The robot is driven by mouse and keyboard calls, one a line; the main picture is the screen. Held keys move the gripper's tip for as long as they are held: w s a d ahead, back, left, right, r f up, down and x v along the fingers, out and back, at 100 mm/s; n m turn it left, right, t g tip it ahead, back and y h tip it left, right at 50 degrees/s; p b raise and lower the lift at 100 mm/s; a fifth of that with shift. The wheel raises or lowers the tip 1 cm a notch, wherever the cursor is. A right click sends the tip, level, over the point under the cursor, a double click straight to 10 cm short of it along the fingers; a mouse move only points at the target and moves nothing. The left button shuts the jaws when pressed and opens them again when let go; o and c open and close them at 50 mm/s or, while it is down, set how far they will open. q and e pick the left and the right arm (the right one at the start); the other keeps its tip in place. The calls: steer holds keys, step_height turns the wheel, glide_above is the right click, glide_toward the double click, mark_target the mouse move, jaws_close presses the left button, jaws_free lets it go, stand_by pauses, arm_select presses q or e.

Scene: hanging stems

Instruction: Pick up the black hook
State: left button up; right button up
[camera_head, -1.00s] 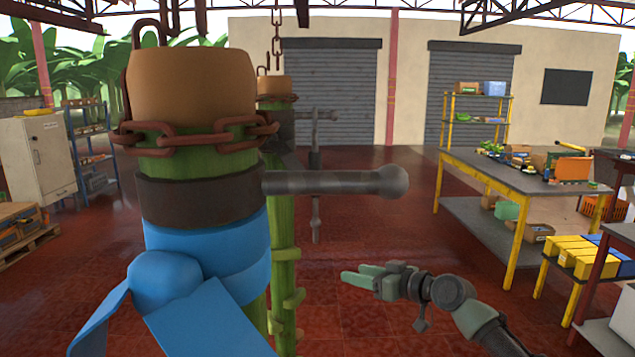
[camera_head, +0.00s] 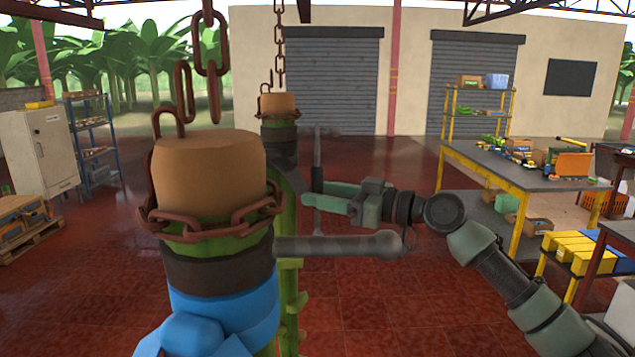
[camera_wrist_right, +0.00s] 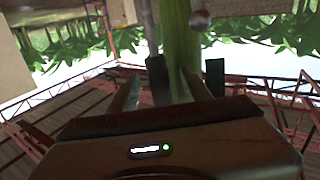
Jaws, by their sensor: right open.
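I see no thing that is clearly a black hook. A dark grey bar with a rounded end (camera_head: 340,246) sticks out to the right from the dark band (camera_head: 218,262) on the near hanging stem. A second dark bar (camera_head: 318,150) stands upright beside the farther stem. My right gripper (camera_head: 314,190) is open, with fingers pointing left, just above the near bar in the picture. Its fingers overlap the upright bar; I cannot tell if they touch. In the right wrist view a dark rod (camera_wrist_right: 158,80) and a green stem (camera_wrist_right: 180,45) show between the fingers.
The near stem has a brown top (camera_head: 210,165), a rusty chain (camera_head: 215,228) and a blue wrap (camera_head: 225,312). The farther stem (camera_head: 287,230) hangs close behind. A yellow-legged workbench (camera_head: 490,171) stands right. Red floor between is open.

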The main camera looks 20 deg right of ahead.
steer(key=shift+w+a, duration=0.3)
steer(key=shift+a, duration=0.05)
steer(key=shift+w+a+f, duration=0.1)
steer(key=shift+w+f, duration=0.05)
steer(key=shift+w, duration=0.05)
steer(key=shift+s, duration=0.1)
jaws_close()
arm_select(q)
steer(key=shift+d+r, duration=0.15)
steer(key=shift+r, duration=0.15)
steer(key=shift+s+f, duration=0.1)
